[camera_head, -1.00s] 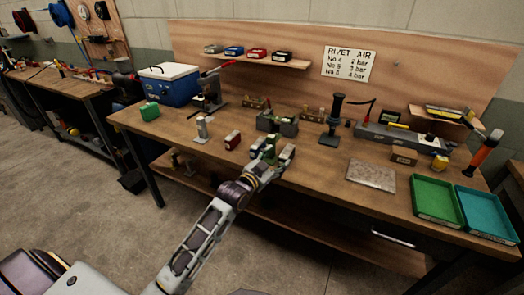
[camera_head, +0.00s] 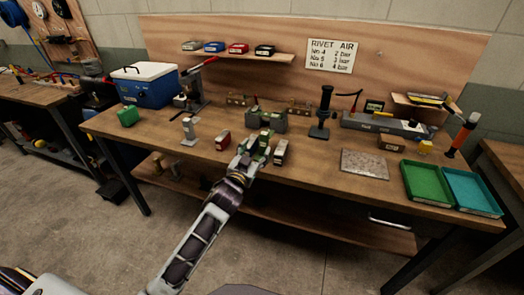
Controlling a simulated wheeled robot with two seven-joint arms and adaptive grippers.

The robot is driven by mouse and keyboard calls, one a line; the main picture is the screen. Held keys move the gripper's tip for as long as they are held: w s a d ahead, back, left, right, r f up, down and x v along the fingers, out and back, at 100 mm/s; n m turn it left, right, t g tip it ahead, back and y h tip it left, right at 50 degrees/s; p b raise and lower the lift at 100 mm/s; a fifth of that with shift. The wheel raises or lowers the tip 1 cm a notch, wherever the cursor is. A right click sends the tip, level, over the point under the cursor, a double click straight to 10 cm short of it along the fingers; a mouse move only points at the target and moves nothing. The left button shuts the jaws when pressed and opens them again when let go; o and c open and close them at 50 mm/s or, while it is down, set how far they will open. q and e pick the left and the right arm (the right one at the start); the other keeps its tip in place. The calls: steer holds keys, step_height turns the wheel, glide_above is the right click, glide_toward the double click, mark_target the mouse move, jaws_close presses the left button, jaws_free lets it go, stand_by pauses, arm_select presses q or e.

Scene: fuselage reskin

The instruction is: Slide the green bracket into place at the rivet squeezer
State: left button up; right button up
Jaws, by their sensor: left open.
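A small green piece, apparently the green bracket (camera_head: 266,136), shows at the fingertips of my left gripper (camera_head: 258,146) near the front middle of the bench. The gripper is open and reaches in from the front. Its fingers partly hide the piece, and I cannot tell whether they touch it. A dark bench tool with a red lever (camera_head: 197,90), possibly the rivet squeezer, stands at the back left beside the blue cooler. A dark grey-green block fixture (camera_head: 278,122) sits just behind the gripper. My right gripper is out of view.
A red block (camera_head: 222,140) and a grey block (camera_head: 281,152) stand close on either side of the gripper. A black upright tool (camera_head: 321,115) stands behind. A metal plate (camera_head: 364,163), green tray (camera_head: 432,183) and teal tray (camera_head: 471,190) lie right.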

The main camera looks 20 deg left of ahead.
mark_target(263, 137)
arm_select(q)
steer(key=shift+n, duration=1.3)
steer(key=shift+w, duration=0.1)
steer(key=shift+w+d, duration=0.1)
steer(key=shift+w, duration=4.15)
